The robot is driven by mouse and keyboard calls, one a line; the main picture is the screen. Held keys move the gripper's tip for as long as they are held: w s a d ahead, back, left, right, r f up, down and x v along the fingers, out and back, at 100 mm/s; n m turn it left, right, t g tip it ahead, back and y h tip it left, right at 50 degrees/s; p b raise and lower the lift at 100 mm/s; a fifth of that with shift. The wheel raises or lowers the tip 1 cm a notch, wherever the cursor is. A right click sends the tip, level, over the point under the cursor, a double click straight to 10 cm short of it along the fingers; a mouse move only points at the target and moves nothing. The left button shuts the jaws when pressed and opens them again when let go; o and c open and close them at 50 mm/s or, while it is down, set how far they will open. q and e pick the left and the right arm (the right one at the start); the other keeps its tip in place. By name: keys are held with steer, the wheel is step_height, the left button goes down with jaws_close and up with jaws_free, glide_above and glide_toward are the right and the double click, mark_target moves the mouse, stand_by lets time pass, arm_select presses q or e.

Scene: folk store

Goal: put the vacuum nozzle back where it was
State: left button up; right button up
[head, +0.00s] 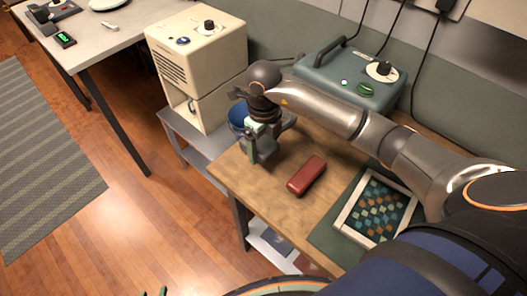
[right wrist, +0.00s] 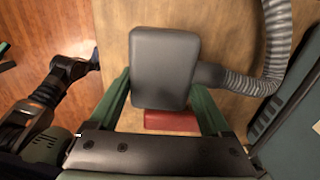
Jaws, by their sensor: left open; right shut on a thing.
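The vacuum nozzle (right wrist: 165,65) is a dark grey rounded block with a ribbed grey hose (right wrist: 262,80) leaving its right side in the right wrist view. My right gripper (right wrist: 168,100) is shut on it, with green fingers on both sides. In the head view the nozzle (head: 263,152) is a small dark shape under my right gripper (head: 256,138), over the left part of the wooden table. I cannot tell whether it touches the tabletop. My left gripper (head: 153,293) shows only green fingertips at the bottom edge of the head view, apart and empty.
A red case (head: 306,176) lies on the wooden table (head: 240,179), right of the nozzle. A framed tile panel (head: 376,208) lies farther right. A teal machine (head: 343,76) stands at the back. A cream machine (head: 197,55) and a blue round container (head: 237,114) are at left.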

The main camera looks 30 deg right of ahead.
mark_target(264, 138)
steer(key=shift+w+d+f, duration=0.25)
steer(key=shift+w+f, duration=0.15)
steer(key=shift+f, duration=0.15)
steer(key=shift+w+d+f, duration=0.2)
steer(key=shift+w+f, duration=0.15)
steer(key=shift+f, duration=0.15)
steer(key=shift+w+d+f+p, duration=0.15)
steer(key=shift+f+p, duration=0.15)
steer(key=shift+f, duration=1.4)
steer(key=shift+f, duration=0.2)
steer(key=o, duration=1.2)
steer(key=shift+o, duration=0.2)
step_height(264, 138, up, 12)
steer(key=shift+r+b, duration=0.2)
steer(key=shift+b, duration=0.2)
